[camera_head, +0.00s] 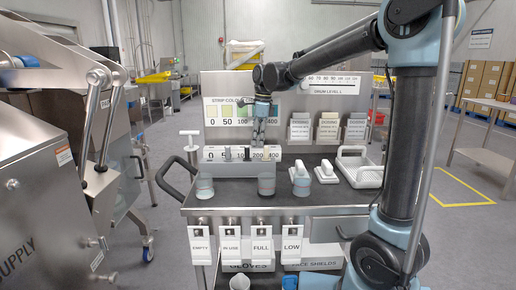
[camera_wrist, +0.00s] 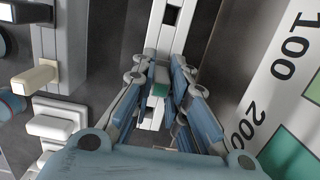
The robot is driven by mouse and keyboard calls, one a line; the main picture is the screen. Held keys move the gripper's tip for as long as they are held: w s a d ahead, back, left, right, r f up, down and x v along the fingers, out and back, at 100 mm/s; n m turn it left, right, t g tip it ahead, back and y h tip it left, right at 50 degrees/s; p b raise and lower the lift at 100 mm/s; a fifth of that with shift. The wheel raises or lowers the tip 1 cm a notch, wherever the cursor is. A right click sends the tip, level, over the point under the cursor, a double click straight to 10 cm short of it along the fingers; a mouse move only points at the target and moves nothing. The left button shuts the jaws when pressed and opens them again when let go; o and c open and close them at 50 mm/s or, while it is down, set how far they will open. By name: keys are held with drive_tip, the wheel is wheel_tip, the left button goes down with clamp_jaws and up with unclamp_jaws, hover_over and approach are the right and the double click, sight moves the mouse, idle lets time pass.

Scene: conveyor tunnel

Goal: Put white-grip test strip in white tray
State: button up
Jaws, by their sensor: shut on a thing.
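My gripper (camera_head: 262,108) hangs pointing down in front of the strip colour chart, above the grey numbered rack (camera_head: 213,155). The white tray (camera_head: 345,176), with a ribbed floor and a raised handle, lies at the right of the cart top, well apart from my gripper.
The colour chart (camera_wrist: 292,95) is close on the right in the wrist view. Beige (camera_wrist: 34,78) and dark grips show at left.

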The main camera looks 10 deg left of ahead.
drive_tip(key=shift+r, duration=0.2)
clamp_jaws()
drive_tip(key=shift+r, duration=1.2)
drive_tip(key=shift+r, duration=0.15)
drive_tip(key=shift+r, duration=2.2)
